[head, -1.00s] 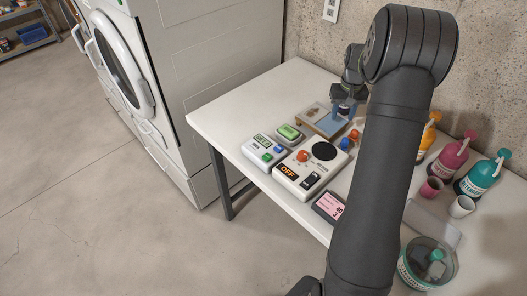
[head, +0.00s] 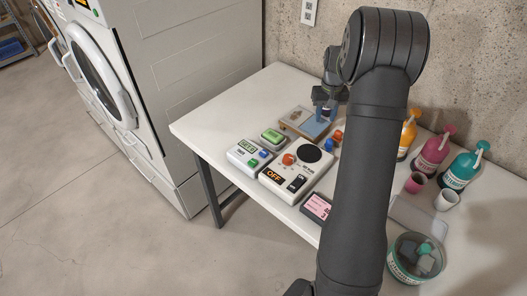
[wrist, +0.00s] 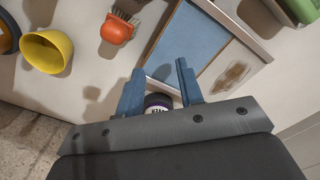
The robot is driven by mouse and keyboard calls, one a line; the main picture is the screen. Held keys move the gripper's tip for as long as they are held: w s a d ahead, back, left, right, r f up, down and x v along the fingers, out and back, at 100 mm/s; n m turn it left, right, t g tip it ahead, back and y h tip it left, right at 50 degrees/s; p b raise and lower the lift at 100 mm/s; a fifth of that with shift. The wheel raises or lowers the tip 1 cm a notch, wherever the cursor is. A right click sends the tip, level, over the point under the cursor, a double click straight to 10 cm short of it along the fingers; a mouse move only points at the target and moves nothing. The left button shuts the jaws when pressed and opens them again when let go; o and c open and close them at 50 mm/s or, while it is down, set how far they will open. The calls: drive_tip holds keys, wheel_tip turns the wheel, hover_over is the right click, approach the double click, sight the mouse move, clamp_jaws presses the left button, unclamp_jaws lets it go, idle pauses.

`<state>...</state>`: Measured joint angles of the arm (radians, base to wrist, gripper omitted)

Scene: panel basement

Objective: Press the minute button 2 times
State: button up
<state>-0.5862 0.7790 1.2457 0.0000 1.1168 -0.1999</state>
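A small white device (head: 239,147) with a green display stands near the table's left edge. It has a green button (head: 252,162) and a blue button (head: 264,154); their labels are too small to read, so I cannot tell which is the minute button. My gripper (head: 324,113) is over the right part of a wood-framed blue tray, behind and to the right of the device. In the wrist view my gripper's (wrist: 158,84) blue fingers are apart. A small round dark-and-white labelled thing (wrist: 158,101) shows between them; I cannot tell whether they touch it.
The tray (head: 289,123), a green block (head: 273,135) and a larger white box (head: 277,170) with an orange knob surround the device. A dark pink-screened box (head: 317,207) lies in front. Bottles (head: 434,152), cups and a bucket (head: 397,270) stand right. The table's left corner is clear.

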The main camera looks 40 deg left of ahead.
clamp_jaws()
idle(1.5)
